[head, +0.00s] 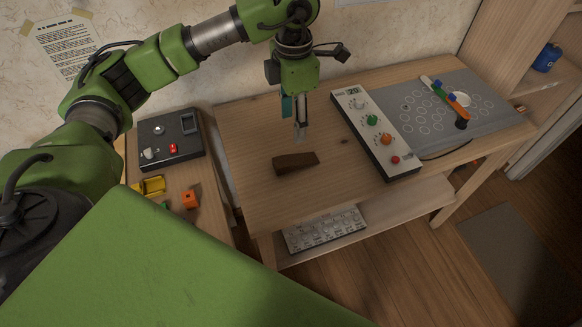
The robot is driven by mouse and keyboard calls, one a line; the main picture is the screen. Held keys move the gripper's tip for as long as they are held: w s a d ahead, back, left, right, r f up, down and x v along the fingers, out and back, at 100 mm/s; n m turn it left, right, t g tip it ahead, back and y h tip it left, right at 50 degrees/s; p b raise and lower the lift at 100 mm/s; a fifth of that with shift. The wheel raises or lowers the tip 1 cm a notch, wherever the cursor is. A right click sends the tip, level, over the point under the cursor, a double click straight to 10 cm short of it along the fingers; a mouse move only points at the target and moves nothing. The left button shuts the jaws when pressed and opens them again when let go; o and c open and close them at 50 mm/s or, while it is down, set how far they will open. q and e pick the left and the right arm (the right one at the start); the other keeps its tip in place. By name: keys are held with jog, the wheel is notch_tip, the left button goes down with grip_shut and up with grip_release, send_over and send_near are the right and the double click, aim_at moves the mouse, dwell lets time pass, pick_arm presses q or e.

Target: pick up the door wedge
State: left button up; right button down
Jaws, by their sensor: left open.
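The door wedge (296,162) is a dark brown wooden block lying on the wooden table (250,150), left of the white control panel. My left gripper (300,138) points down above and just behind the wedge, with a visible gap between its fingertips and the wedge. It is open and holds nothing. One finger partly hides the other from this angle. My right gripper is not in the view.
A white control panel (376,134) with knobs and a grey pegboard mat (460,105) lie to the right on the table. A dark box (170,138) and an orange cube (190,200) are on the left surface.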

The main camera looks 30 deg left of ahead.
pick_arm(q)
jog(key=f, duration=0.1)
jog(key=p, duration=0.1)
send_over(291, 160)
jog(key=f, duration=0.7)
jog(key=shift+d+f, duration=0.25)
jog(key=shift+f, duration=0.05)
jog(key=shift+a+f+p, duration=0.15)
jog(key=shift+f+p, duration=0.2)
jog(key=shift+f, duration=1)
jog(key=shift+a+f+p, duration=0.1)
jog(key=shift+f+p, duration=0.2)
jog(key=shift+f, duration=1.05)
jog(key=c, duration=1.2)
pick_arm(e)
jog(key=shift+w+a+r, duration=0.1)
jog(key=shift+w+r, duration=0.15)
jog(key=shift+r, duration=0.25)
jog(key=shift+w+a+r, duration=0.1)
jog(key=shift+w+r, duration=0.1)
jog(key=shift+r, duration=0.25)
